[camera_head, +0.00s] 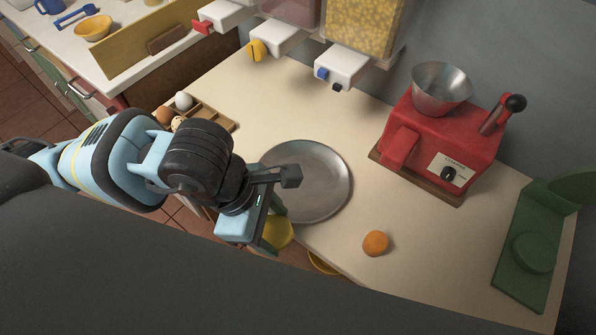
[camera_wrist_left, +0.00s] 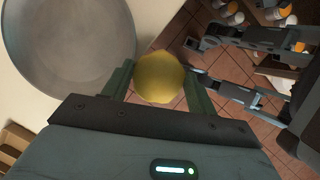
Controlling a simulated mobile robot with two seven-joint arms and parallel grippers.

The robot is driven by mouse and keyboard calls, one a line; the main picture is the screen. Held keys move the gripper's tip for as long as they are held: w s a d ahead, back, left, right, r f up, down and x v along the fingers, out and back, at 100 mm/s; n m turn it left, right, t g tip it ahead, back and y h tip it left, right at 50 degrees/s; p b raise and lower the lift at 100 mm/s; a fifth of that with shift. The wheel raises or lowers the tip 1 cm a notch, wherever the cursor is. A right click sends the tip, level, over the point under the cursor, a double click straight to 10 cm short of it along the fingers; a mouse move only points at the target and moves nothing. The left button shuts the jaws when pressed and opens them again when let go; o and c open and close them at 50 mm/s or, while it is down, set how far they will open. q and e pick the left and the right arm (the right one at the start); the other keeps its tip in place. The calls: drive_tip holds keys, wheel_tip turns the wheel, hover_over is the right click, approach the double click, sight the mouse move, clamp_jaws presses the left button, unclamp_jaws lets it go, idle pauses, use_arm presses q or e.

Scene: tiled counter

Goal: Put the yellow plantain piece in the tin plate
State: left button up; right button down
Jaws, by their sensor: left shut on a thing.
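The yellow plantain piece (camera_wrist_left: 159,77) shows as a rounded yellow lump between the two green fingers of my left gripper (camera_wrist_left: 158,92) in the left wrist view. My left gripper (camera_head: 272,222) is shut on it. In the head view the yellow plantain piece (camera_head: 279,233) is at the fingers, just off the counter's front edge and beside the plate's near left side. The tin plate (camera_head: 320,180) is a round grey metal dish lying on the counter, with nothing seen on it. The plate (camera_wrist_left: 70,45) also fills the upper left of the wrist view.
An orange round fruit (camera_head: 375,243) lies right of the plate near the front edge. A red machine with a metal funnel (camera_head: 445,140) stands behind right. A wooden tray (camera_head: 215,115) with eggs is behind left. Dispensers (camera_head: 342,68) hang above the back. A green stand (camera_head: 530,250) is far right.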

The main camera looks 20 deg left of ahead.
use_arm(q)
drive_tip(key=w+a, duration=0.1)
drive_tip(key=w, duration=0.4)
drive_tip(key=w+a+f, duration=0.1)
drive_tip(key=w, duration=0.4)
drive_tip(key=w+p, duration=0.1)
drive_tip(key=w, duration=0.4)
drive_tip(key=shift+w+a+f, duration=0.2)
drive_tip(key=shift+w+a, duration=0.05)
drive_tip(key=shift+a, duration=0.15)
drive_tip(key=shift+f, duration=1.8)
drive_tip(key=shift+f, duration=0.15)
drive_tip(key=o, duration=1.1)
drive_tip(key=shift+c, duration=0.2)
drive_tip(key=v, duration=1.2)
drive_tip(key=shift+r, duration=0.25)
drive_tip(key=shift+d, duration=0.1)
